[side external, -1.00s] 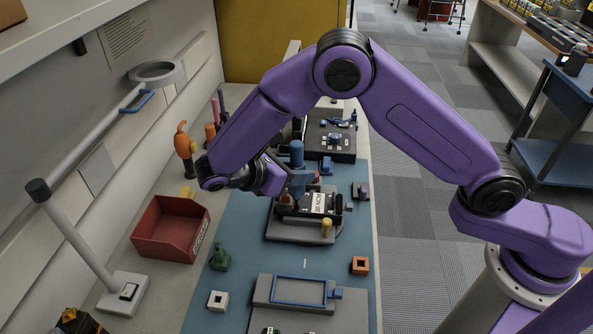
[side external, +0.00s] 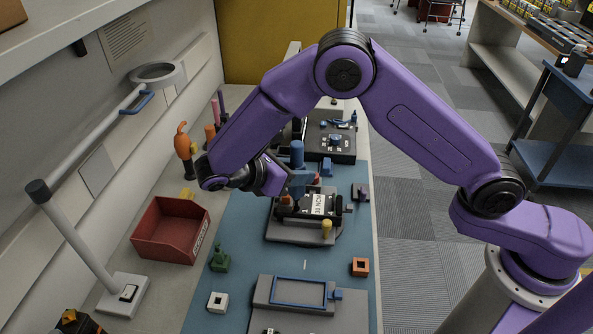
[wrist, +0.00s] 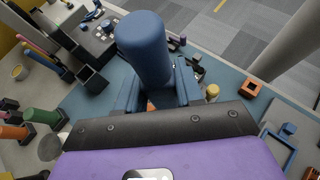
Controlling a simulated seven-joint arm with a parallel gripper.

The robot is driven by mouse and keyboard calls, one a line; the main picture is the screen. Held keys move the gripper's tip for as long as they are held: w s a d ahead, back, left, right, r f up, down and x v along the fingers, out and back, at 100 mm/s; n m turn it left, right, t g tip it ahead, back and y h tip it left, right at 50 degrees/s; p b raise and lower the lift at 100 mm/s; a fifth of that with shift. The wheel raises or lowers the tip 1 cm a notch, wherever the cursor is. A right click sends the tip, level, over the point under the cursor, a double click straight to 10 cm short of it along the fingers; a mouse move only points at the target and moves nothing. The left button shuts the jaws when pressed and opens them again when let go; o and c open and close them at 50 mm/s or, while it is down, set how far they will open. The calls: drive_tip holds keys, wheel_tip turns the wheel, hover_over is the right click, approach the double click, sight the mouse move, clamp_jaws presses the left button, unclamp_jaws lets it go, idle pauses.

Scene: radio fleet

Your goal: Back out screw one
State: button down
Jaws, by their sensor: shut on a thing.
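My gripper (side external: 300,177) is shut on a blue-handled screwdriver (side external: 297,152), held upright over the radio (side external: 318,205). The handle also fills the upper middle of the wrist view (wrist: 145,48), with the blue fingers closed around its lower part. The radio is a dark unit with a white label, seated on a grey fixture (side external: 285,237) on the blue mat. The screwdriver's tip and screw one are hidden behind my gripper and the radio's parts, so I cannot tell whether they touch.
A red bin (side external: 172,232) stands left of the mat (side external: 235,285). A grey plate with a blue frame (side external: 300,291), a green piece (side external: 219,258), a white square block (side external: 217,301) and an orange square block (side external: 360,266) lie nearer the camera. A dark tester unit (side external: 335,147) stands behind.

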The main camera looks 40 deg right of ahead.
sight(291, 152)
drive_tip(key=shift+r, duration=2.5)
